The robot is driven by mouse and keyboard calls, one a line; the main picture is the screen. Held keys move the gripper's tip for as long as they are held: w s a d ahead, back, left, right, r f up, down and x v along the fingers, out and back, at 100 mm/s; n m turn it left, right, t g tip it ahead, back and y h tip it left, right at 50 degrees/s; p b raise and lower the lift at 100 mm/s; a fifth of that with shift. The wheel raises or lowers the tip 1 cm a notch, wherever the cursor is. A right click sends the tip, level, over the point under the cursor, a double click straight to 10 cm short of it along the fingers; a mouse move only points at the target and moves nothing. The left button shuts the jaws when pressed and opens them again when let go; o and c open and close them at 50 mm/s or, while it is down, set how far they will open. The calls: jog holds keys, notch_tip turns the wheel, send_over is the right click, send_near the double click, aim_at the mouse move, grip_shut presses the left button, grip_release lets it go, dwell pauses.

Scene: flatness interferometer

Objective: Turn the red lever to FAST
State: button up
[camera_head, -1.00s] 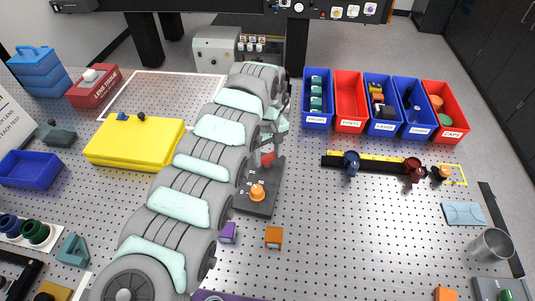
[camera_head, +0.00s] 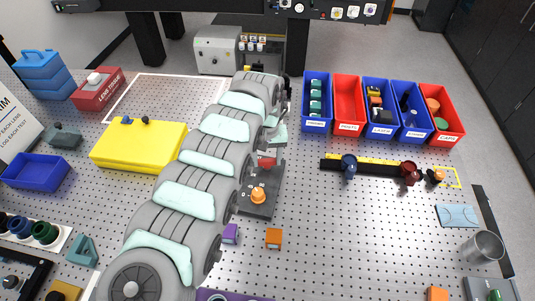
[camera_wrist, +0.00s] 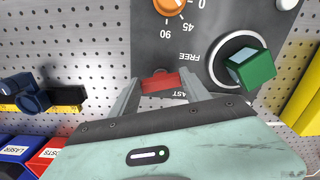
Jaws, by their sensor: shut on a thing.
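The red lever (camera_wrist: 163,82) is between my gripper's two fingers (camera_wrist: 163,95) in the wrist view, and the gripper is shut on it. The lever stands on the dark panel (camera_wrist: 205,35). The word FREE shows above and to the right of the lever. A partly covered label ending in "AST" lies just below and right of it, close to the right finger. The lever's lower part and its exact angle are hidden. In the head view the red lever (camera_head: 267,162) shows at the panel's far end, beside my arm; my fingers are hard to make out there.
On the same panel are an orange knob (camera_head: 258,196) with 0, 45 and 90 marks and a green block-shaped knob (camera_wrist: 250,70) in a white ring. A purple block (camera_head: 230,234) and an orange block (camera_head: 273,238) stand near. Labelled bins (camera_head: 317,115) line the back right.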

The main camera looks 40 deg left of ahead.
aim_at(265, 161)
jog(key=m+p, duration=0.2)
jog(key=m, duration=0.1)
jog(key=m+p, duration=0.1)
jog(key=m, duration=0.2)
jog(key=shift+s+a+r+p, duration=0.1)
jog(key=shift+r+p, duration=0.1)
jog(key=shift+p, duration=0.15)
jog(key=m+p, duration=0.1)
jog(key=m, duration=0.5)
jog(key=shift+a+f+p, duration=0.15)
jog(key=shift+a+p, duration=0.05)
jog(key=shift+p, duration=0.15)
jog(key=o, duration=1.4)
notch_tip(265, 161, up, 11)
jog(key=shift+f, duration=0.1)
